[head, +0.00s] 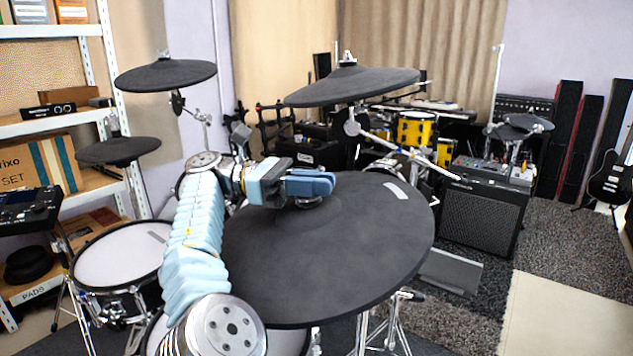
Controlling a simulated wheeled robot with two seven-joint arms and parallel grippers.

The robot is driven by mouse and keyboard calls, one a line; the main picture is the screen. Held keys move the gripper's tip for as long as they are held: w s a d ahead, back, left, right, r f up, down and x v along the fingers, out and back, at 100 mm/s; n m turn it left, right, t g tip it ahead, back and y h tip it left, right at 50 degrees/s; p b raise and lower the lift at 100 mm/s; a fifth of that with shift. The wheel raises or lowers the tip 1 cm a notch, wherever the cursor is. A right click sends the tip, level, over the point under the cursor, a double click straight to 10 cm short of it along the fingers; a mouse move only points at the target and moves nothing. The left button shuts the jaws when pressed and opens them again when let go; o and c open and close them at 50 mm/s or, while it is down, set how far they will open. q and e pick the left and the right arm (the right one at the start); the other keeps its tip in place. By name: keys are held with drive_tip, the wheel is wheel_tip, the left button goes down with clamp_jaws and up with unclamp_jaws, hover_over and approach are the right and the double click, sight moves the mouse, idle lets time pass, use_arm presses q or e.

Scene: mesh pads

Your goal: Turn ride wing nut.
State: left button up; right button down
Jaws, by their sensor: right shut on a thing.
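The ride is the large dark cymbal pad (340,265) in the front middle, tilted towards me, with a pale label near its far right edge. My right gripper (312,184) is over the raised centre of this pad, with its blue fingers lying nearly level to the right. It is shut on the ride wing nut, which the fingers hide. I cannot see how far the nut is turned. My left gripper is not in view.
Two more dark cymbal pads (165,76) (352,86) stand behind, with a smaller pad (118,151) at left. A white-headed drum (120,255) is at lower left. An amplifier (484,210) stands at right. Carpet (560,250) is clear at right.

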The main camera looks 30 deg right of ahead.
drive_tip(key=shift+s+f, duration=0.1)
idle(0.4)
drive_tip(key=c, duration=1.2)
unclamp_jaws()
drive_tip(key=shift+s, duration=0.1)
